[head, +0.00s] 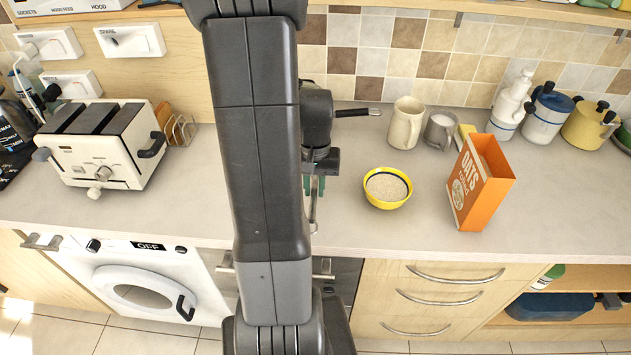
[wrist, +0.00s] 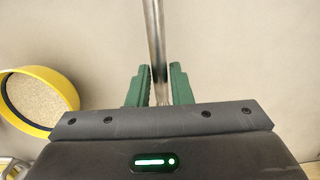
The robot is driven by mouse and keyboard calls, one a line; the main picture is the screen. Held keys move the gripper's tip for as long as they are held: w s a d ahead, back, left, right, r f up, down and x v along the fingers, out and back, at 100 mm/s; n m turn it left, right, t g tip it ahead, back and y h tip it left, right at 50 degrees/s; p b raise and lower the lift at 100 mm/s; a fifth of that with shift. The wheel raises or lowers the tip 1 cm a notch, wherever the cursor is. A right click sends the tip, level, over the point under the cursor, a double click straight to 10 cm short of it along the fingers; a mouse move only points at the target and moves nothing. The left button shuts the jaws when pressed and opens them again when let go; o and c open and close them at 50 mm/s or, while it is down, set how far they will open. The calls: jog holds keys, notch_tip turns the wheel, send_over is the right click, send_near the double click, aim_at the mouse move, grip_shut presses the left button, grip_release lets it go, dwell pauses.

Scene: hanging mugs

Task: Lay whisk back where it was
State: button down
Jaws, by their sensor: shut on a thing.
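The whisk (wrist: 155,45) shows in the wrist view as a slim, shiny metal rod between my green fingertips. It runs up out of the top of that view, so its far end is hidden there. My gripper (wrist: 160,85) is shut on it. In the head view my gripper (head: 316,186) is partly hidden behind my arm, over the counter to the left of the yellow bowl. A thin metal piece of the whisk (head: 313,212) shows below it, near the counter's front edge. I cannot tell whether the whisk touches the counter.
A yellow bowl (head: 387,203) of pale grain stands right of my gripper, also at left in the wrist view (wrist: 68,95). An orange oats box (head: 483,190) stands further right. Two mugs (head: 405,125) (head: 439,132) stand behind.

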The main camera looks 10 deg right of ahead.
aim_at(315, 184)
jog(key=f+b, duration=0.2)
jog(key=f, duration=0.1)
jog(key=shift+w+d+f+b, duration=0.1)
jog(key=shift+w+d+b, duration=0.05)
jog(key=shift+w+b, duration=0.2)
jog(key=shift+f, duration=0.15)
jog(key=c, duration=1.3)
grip_release()
jog(key=shift+f, duration=0.15)
jog(key=r, duration=1.2)
jog(key=shift+w+d+r, duration=0.1)
jog(key=shift+w+r, duration=0.1)
jog(key=shift+w, duration=0.2)
jog(key=shift+f, duration=0.1)
